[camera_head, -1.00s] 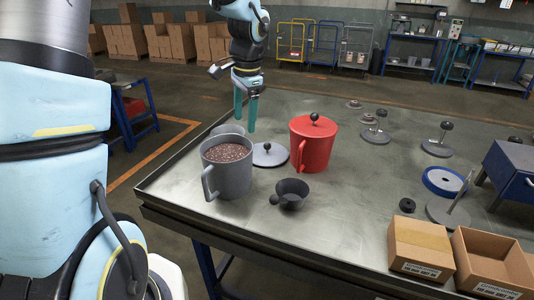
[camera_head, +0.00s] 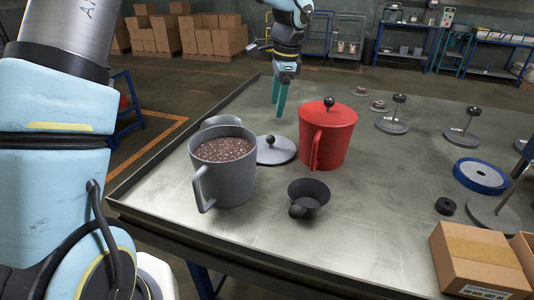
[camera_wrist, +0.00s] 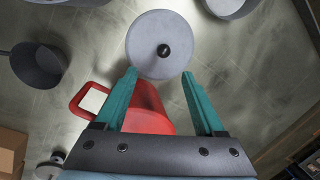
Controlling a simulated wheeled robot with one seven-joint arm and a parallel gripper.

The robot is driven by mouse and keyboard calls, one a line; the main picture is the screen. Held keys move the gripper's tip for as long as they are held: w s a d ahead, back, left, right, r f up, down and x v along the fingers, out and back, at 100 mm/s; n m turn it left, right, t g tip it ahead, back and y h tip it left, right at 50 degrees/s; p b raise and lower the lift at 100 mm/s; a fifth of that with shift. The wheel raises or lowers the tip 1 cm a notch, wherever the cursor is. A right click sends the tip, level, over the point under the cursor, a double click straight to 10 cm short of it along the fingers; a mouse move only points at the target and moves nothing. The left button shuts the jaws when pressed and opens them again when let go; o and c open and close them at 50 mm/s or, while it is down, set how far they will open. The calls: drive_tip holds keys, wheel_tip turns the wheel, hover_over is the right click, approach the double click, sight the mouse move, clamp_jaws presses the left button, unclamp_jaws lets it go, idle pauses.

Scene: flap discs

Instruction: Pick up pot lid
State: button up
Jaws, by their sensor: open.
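The pot lid (camera_head: 270,150) is a flat grey disc with a dark ball knob, lying on the metal table between a grey pot and a red pot. In the wrist view the lid (camera_wrist: 145,48) lies just beyond my fingertips. My gripper (camera_head: 279,112) has teal fingers pointing down, above and behind the lid in the head view. It also shows in the wrist view (camera_wrist: 158,74), open and empty. The red pot (camera_head: 323,145) has its own red lid with a dark knob and stands beside the grey lid. In the wrist view the red pot (camera_wrist: 148,108) shows between and below my fingers.
A grey pot (camera_head: 232,180) filled with reddish-brown grains stands left of the lid, with another grey vessel (camera_head: 222,121) behind it. A small dark cup (camera_head: 309,193) stands in front. Knobbed discs (camera_head: 391,125), a blue ring (camera_head: 481,176) and cardboard boxes (camera_head: 478,258) are at the right.

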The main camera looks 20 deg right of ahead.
sight(271, 136)
drive_tip(key=w+f, duration=0.1)
drive_tip(key=f, duration=0.3)
drive_tip(key=f+p, duration=0.1)
drive_tip(key=f, duration=0.3)
drive_tip(key=w+f+p, duration=0.1)
drive_tip(key=f, duration=0.3)
drive_tip(key=shift+w+a+f, duration=0.15)
drive_tip(key=shift+w+a, duration=0.15)
drive_tip(key=shift+c, duration=0.2)
clamp_jaws()
